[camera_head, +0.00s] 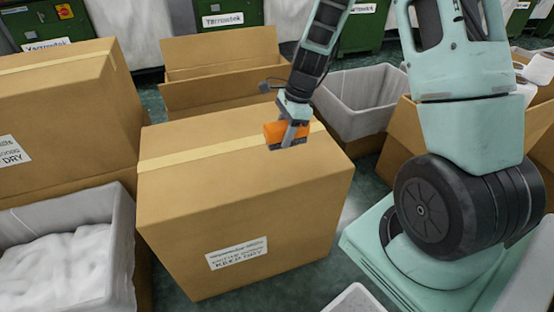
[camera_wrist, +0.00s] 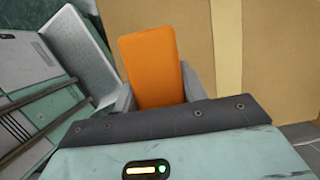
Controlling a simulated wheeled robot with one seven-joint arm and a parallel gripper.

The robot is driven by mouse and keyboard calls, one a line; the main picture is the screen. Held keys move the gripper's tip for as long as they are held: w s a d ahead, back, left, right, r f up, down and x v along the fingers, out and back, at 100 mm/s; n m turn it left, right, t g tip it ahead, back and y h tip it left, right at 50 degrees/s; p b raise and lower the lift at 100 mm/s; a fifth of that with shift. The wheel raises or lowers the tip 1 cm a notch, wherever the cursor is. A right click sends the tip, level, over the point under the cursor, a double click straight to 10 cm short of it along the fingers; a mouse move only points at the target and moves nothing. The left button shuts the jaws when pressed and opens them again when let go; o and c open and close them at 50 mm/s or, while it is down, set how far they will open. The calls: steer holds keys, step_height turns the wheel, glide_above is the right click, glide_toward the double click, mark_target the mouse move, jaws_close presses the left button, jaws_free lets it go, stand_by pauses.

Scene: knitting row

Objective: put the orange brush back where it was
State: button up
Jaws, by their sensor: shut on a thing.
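The orange brush (camera_head: 273,132) is between the jaws of my gripper (camera_head: 289,135), just over or at the top of the closed cardboard box (camera_head: 205,195), near its right rear part. I cannot tell whether the brush touches the box. In the wrist view the orange block of the brush (camera_wrist: 151,65) stands between the two grey fingers of my gripper (camera_wrist: 158,95), which are shut on it. Behind it is the cardboard with its pale tape strip (camera_wrist: 228,45). The bristles of the brush do not show.
A taller closed box (camera_head: 70,105) stands at left, with a grey bin of white material (camera_head: 125,225) before it. Behind are an open carton (camera_head: 220,95) and an empty-looking grey bin (camera_head: 355,100). Most of the near box's top is clear.

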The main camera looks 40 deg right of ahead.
step_height(320, 180, down, 7)
steer(key=shift+r+b, duration=0.1)
steer(key=shift+b, duration=0.8)
steer(key=o, duration=0.9)
